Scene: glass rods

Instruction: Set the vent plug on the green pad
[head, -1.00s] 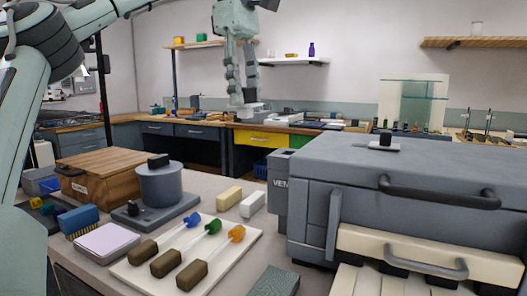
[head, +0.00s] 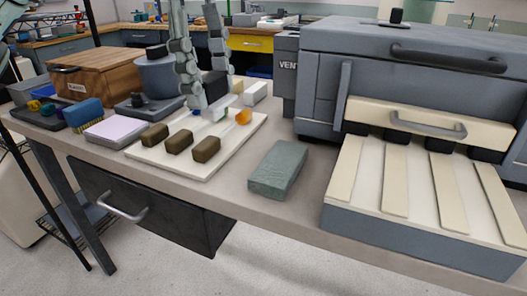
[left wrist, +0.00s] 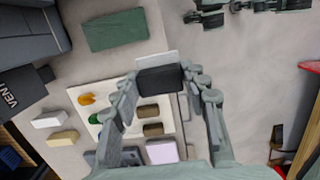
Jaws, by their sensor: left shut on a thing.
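My left gripper (head: 208,90) is shut on the vent plug, a dark block (head: 214,84) with a pale plate (head: 222,106) at its lower end. The plug appears over the far part of the white board in the head view; its exact height is hard to tell. In the left wrist view the plug's dark block (left wrist: 158,79) sits between the fingertips, the pale plate just beyond. The green pad (head: 278,168) is a grey-green block lying bare on the bench, right of the board. It also shows in the left wrist view (left wrist: 115,30). Jointed fingers (left wrist: 207,18), apparently my right gripper's, show at that view's top.
The white board (head: 195,170) holds several brown-handled tools with coloured parts. The grey furnace (head: 390,75) and its slatted front platform (head: 410,215) stand right of the pad. A wooden box (head: 105,72), a pot (head: 160,75) and pale blocks (head: 256,90) stand behind. The bench around the pad is clear.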

